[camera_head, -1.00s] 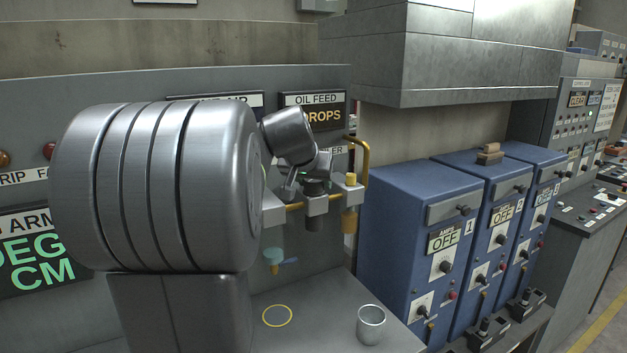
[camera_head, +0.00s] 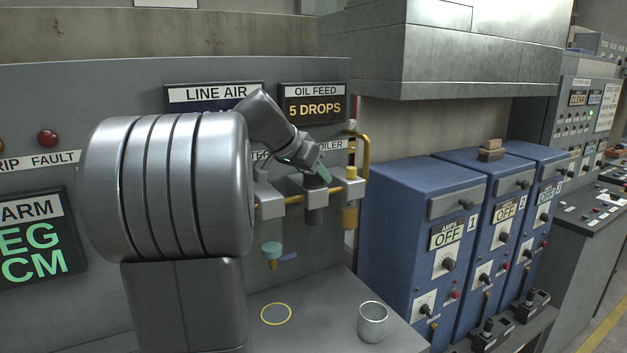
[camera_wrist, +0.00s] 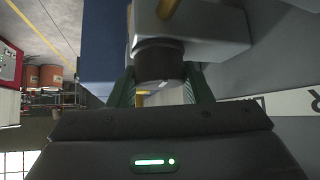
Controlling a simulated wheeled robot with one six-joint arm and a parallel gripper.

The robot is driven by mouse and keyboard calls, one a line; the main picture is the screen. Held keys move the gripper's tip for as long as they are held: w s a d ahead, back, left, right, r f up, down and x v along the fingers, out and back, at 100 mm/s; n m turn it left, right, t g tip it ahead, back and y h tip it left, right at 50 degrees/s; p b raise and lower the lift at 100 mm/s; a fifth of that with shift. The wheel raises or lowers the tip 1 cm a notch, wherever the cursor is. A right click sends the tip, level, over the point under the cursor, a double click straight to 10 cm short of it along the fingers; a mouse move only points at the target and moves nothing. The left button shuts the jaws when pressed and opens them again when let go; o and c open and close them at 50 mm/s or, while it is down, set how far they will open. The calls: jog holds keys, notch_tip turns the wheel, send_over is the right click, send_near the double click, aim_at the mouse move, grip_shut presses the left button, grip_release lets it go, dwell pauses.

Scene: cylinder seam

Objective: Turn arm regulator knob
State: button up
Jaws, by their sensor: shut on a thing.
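The regulator knob (camera_head: 317,182) is a dark round cap on the middle unit of the air line. Its grey body (camera_head: 316,201) is below it. My gripper (camera_head: 311,175) comes down on the knob from the upper left. In the wrist view the green fingers of my gripper (camera_wrist: 160,86) stand on either side of the dark knob (camera_wrist: 160,60) and are shut on it. The line air readout (camera_head: 200,104) is mostly hidden behind my arm, with only its label clear.
The oil feed display (camera_head: 314,111) reads 5 DROPS. A yellow pipe (camera_head: 365,155) rises right of the oiler (camera_head: 350,190). Blue cabinets (camera_head: 400,240) stand further right.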

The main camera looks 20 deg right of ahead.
jog(key=shift+m+g+h, duration=0.5)
jog(key=shift+m+g, duration=0.9)
jog(key=shift+m, duration=0.5)
jog(key=o, duration=1)
jog(key=v, duration=1.3)
jog(key=shift+w+a+r, duration=0.1)
jog(key=shift+a+r, duration=0.15)
jog(key=shift+r, duration=0.1)
